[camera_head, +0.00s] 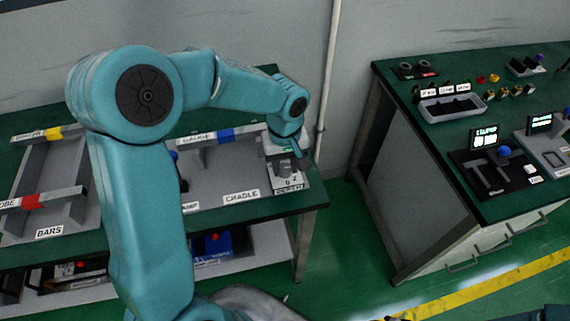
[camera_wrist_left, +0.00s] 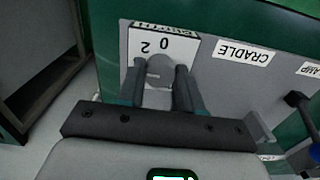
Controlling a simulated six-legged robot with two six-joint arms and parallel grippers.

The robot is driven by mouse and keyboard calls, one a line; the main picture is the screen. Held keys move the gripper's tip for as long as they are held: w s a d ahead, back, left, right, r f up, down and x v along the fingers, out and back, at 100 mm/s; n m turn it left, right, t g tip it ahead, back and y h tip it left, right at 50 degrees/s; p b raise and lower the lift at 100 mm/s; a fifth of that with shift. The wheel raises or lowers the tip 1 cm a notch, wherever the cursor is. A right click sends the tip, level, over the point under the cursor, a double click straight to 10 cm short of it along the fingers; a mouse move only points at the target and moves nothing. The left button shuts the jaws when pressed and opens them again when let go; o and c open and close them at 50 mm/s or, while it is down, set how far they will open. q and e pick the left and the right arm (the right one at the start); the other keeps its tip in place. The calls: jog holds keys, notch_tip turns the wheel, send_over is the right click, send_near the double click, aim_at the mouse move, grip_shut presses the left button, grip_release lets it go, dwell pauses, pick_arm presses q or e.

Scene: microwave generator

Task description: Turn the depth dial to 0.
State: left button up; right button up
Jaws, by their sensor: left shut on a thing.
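The depth dial (camera_wrist_left: 160,70) is a grey round knob on a grey panel, seen in the left wrist view. A white plate (camera_wrist_left: 163,44) beside it carries the digits 0 and 2, upside down in this view, and a DEPTH label. In the head view this plate (camera_head: 288,184) is at the right end of the green bench. My left gripper (camera_wrist_left: 161,73) is shut on the dial, one finger on each side of it. In the head view the left gripper (camera_head: 286,166) points down over the dial and mostly hides it. The dial's pointer setting cannot be told. My right gripper is not in view.
The CRADLE label (camera_wrist_left: 244,52) is beside the dial plate. A blue-marked bar (camera_head: 226,134) and a bars tray (camera_head: 48,232) are further left on the bench. A second green bench (camera_head: 420,150) with controls stands at right, across a gap of floor.

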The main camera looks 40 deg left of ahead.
aim_at(285, 168)
pick_arm(q)
jog(key=m, duration=0.4)
jog(key=shift+m+b, duration=0.3)
jog(key=shift+b, duration=0.1)
jog(key=m, duration=0.9)
jog(key=shift+r, duration=0.1)
jog(key=shift+w+m, duration=0.1)
jog(key=shift+m, duration=1.9)
jog(key=o, duration=1)
jog(key=shift+o, duration=0.2)
notch_tip(285, 168, up, 16)
jog(key=shift+r, duration=0.1)
